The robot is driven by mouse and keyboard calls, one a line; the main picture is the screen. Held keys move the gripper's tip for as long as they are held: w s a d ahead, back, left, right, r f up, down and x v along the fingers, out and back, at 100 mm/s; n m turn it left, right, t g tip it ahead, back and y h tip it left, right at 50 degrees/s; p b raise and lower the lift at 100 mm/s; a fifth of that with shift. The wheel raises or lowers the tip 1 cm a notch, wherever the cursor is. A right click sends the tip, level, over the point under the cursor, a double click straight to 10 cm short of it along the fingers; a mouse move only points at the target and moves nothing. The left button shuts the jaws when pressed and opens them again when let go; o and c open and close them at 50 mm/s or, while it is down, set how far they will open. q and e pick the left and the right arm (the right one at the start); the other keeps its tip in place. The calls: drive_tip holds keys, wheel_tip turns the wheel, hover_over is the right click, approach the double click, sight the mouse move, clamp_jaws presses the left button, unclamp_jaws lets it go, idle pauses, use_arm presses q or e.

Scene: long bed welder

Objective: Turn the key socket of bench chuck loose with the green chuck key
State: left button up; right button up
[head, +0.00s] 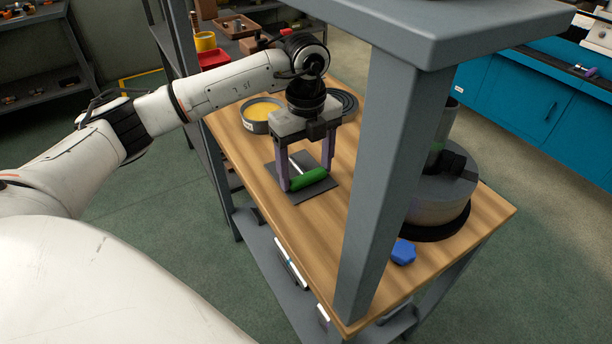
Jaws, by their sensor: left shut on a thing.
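The green chuck key (311,178) is at a dark mat (318,190) on the wooden bench top. My left gripper (305,178) points down over the mat, with its two fingers on either side of the key, and is shut on it. I cannot tell whether the key touches the mat. The bench chuck (438,203), a grey cylinder with dark parts on top, stands at the right end of the bench on a black base. A grey post hides its left side, and I cannot make out its key socket. My right gripper is not in view.
The grey post (382,170) and upper shelf (450,22) stand between the key and the chuck in this view. A round tin with yellow contents (262,108) and a coiled black cable (346,101) lie behind. A blue piece (403,252) lies before the chuck.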

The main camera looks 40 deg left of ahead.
sight(306, 173)
use_arm(q)
drive_tip(key=shift+r+p, duration=1.4)
drive_tip(key=shift+r, duration=0.35)
